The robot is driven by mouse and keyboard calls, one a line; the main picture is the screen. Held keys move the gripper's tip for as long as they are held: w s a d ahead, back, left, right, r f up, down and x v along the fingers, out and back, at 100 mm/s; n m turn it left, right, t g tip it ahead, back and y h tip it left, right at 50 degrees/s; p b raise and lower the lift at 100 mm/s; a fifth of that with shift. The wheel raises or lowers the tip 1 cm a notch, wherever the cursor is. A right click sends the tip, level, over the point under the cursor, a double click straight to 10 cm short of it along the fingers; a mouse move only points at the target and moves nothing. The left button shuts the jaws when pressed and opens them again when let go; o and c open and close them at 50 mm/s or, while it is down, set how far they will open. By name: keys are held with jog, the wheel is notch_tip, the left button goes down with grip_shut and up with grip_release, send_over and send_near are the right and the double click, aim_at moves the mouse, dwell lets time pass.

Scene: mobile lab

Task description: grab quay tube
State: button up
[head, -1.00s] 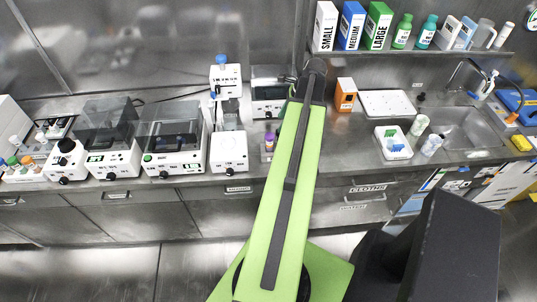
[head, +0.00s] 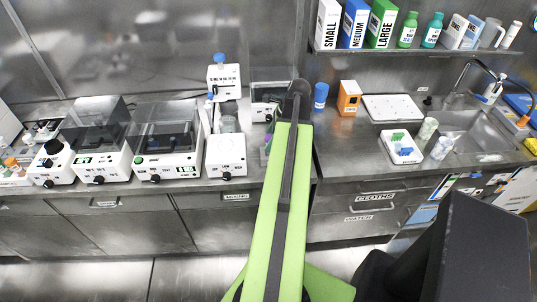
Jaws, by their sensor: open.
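No label reading quay shows, so I cannot tell which tube is meant. A blue-capped tube (head: 220,59) stands at the top of a small white device on the counter, left of my arm. A blue cylindrical container (head: 320,95) stands on the counter just right of my arm's far end. A purple item is partly hidden by the arm's left edge. My green and black arm reaches toward the counter and ends in a dark joint. My gripper is not visible past that joint.
White lab machines (head: 165,145) line the counter's left. An orange box (head: 349,98), a white tray (head: 402,146) with green and blue items, and a sink (head: 470,135) are to the right. A shelf above holds boxes (head: 381,22) and bottles. Bare floor lies before the drawers.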

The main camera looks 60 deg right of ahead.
grip_shut()
dwell(0.4)
jog(key=shift+r, duration=0.15)
notch_tip(320, 180, up, 18)
jog(key=p, duration=1.8)
